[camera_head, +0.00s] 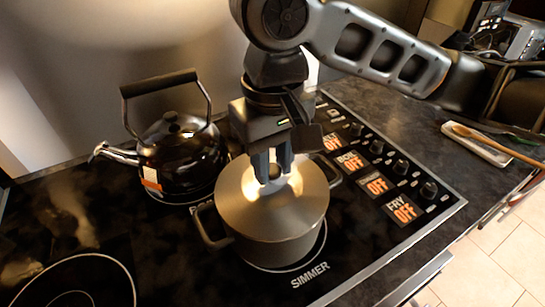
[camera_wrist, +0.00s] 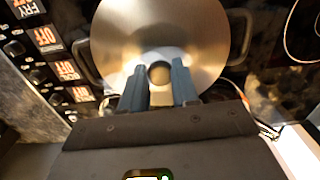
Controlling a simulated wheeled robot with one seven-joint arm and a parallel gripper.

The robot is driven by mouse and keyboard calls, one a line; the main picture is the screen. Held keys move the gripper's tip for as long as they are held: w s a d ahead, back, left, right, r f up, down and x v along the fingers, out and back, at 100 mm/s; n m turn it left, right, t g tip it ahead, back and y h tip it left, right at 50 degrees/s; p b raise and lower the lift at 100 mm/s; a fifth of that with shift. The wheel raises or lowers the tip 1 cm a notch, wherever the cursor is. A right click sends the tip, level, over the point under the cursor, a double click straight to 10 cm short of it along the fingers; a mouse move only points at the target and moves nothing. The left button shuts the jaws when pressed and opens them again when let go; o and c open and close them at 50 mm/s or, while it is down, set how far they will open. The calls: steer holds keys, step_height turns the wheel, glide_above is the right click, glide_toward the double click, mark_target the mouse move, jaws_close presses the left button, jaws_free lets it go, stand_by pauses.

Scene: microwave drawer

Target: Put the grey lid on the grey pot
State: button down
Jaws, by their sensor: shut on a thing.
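The grey pot (camera_head: 275,246) stands on the front right burner of the cooktop. The grey lid (camera_head: 246,200) lies over the top of the pot and looks about level. In the wrist view the lid (camera_wrist: 205,30) covers the pot's opening, with a pot handle (camera_wrist: 240,35) showing at its side. My gripper (camera_head: 272,177) points down at the lid's centre, its fingers shut around the lid's knob (camera_head: 275,172). In the wrist view the gripper (camera_wrist: 160,85) has a finger on each side of the round knob. I cannot tell whether the lid's rim is fully seated.
A black kettle (camera_head: 183,150) stands on the burner behind and left of the pot. A control panel with knobs (camera_head: 375,180) lies to the right. A spoon rest with a wooden spoon (camera_head: 480,143) is on the right counter. The front left burner (camera_head: 75,285) is empty.

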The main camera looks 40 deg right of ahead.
steer(key=shift+f, duration=0.15)
stand_by(0.7)
steer(key=shift+c, duration=1.4)
jaws_free()
steer(key=shift+r+p, duration=1.3)
steer(key=shift+r, duration=2.2)
steer(key=shift+s, duration=0.15)
